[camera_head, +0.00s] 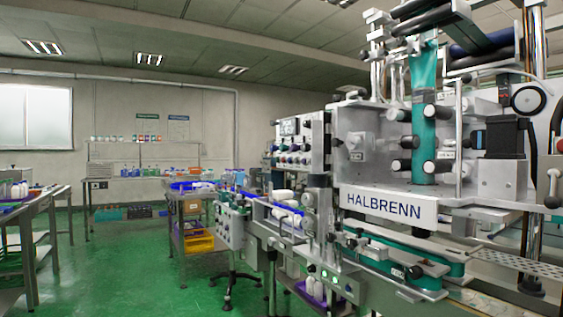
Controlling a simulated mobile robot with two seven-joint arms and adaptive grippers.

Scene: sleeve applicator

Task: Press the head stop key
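The sleeve applicator (392,206), a large grey machine with a "HALBRENN" plate, fills the right side. A teal sleeve web (424,120) runs down through its head between dark rollers. Grey control boxes with small knobs and keys show on it: an upper panel (299,143), a lower box on a stand (231,226), and a low panel with a green-lit button (328,277). The head stop key cannot be told apart at this size. Neither of my grippers is in view.
A conveyor (272,208) with white bottles leads into the machine. A cart (190,193) with blue and yellow bins stands left of it. A metal table (42,205) is at far left. The green floor (120,262) between is clear. Shelving (143,160) lines the back wall.

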